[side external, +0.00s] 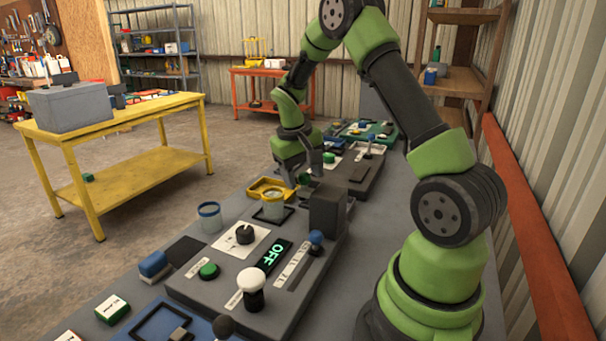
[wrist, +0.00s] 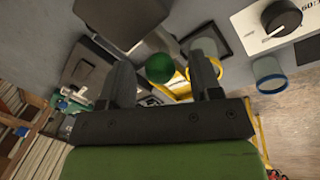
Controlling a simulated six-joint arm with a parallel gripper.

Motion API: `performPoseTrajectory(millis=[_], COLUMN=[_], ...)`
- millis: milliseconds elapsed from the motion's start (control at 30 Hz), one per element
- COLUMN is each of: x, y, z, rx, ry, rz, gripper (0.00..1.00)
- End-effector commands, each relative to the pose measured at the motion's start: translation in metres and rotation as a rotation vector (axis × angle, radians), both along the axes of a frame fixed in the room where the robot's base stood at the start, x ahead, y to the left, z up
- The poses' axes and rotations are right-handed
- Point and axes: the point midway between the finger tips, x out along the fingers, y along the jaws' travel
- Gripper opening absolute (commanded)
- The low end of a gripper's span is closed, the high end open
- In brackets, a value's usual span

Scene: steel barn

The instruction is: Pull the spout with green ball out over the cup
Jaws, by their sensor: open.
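A green ball (wrist: 159,67) shows in the wrist view between the two open fingers of my gripper (wrist: 161,75), with a visible gap on each side. I cannot tell whether the ball is fully within finger depth. In the side view my gripper (side external: 293,178) is low, pointing down behind a clear cup with a yellow rim (side external: 272,207). The spout itself is not clearly visible. The clear cup stands by a black square frame; part of it shows behind the right finger in the wrist view. A blue-rimmed cup (side external: 209,217) stands to its left and also shows in the wrist view (wrist: 268,77).
A dark upright block (side external: 327,209) stands close to the right of the clear cup. A panel with a black knob (side external: 244,234), a white-topped knob (side external: 250,279) and a blue-topped lever (side external: 316,238) is in front.

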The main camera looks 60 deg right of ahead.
Motion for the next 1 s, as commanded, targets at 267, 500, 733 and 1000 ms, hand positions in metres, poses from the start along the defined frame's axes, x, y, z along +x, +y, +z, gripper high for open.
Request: performPoseTrajectory(millis=[267,500,733,1000], x=[-0.001,0.0,0.003,0.042], y=[-0.001,-0.001,-0.001,-0.002], z=[-0.004,-0.004,-0.003,-0.003], rx=[0.0,0.0,-0.002,-0.006], ry=[0.0,0.0,-0.002,-0.004], rz=[0.0,0.0,0.002,0.004], gripper=[0.58,0.15,0.0,0.0])
